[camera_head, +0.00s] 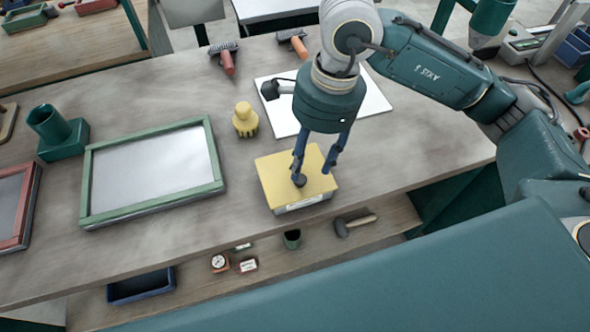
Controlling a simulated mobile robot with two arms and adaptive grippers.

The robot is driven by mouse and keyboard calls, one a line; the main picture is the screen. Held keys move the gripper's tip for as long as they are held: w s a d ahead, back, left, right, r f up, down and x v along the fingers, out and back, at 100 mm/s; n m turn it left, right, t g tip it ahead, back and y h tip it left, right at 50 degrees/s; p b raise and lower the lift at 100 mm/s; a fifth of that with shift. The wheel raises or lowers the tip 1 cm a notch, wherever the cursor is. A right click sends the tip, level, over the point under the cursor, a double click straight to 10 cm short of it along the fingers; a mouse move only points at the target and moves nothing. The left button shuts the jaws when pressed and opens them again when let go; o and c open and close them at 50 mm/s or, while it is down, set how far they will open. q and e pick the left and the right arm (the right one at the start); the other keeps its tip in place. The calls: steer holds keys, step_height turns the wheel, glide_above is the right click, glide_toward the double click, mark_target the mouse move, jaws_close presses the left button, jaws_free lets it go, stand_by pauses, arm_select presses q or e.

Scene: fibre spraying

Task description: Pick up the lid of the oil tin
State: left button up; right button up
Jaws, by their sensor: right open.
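A flat yellow box-shaped tin (272,178) with a pale lower edge sits near the front edge of the bench. A small dark round knob or cap (299,181) stands on its top face; whether this is the lid or only its handle, I cannot tell. My right gripper (313,172) points down over the tin, open, with two blue fingers. One finger is close to the dark knob and partly hides it. The other finger is to the right, above the tin's top. I cannot tell whether either touches. My left gripper is out of view.
A green-framed screen (152,172) lies left of the tin. A yellow knobbed piece (245,120) and a white board (374,100) are behind. A green cup on a block (60,132) stands far left. A lower shelf holds a hammer (355,224) and a dark tray (140,286).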

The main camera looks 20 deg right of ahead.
mark_target(301, 178)
steer(key=shift+w+a+f, duration=0.1)
steer(key=shift+f, duration=0.2)
steer(key=shift+w+a+f+p, duration=0.1)
steer(key=shift+f+p, duration=0.25)
steer(key=f+p, duration=0.1)
steer(key=a+f, duration=0.1)
steer(key=f, duration=0.1)
steer(key=shift+f+p, duration=0.25)
steer(key=shift+p, duration=0.1)
steer(key=shift+f, duration=0.45)
steer(key=shift+w, duration=0.1)
steer(key=shift+c, duration=0.2)
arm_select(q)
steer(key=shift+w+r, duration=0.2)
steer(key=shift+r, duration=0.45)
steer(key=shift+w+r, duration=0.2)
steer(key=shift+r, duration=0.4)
arm_select(e)
jaws_close()
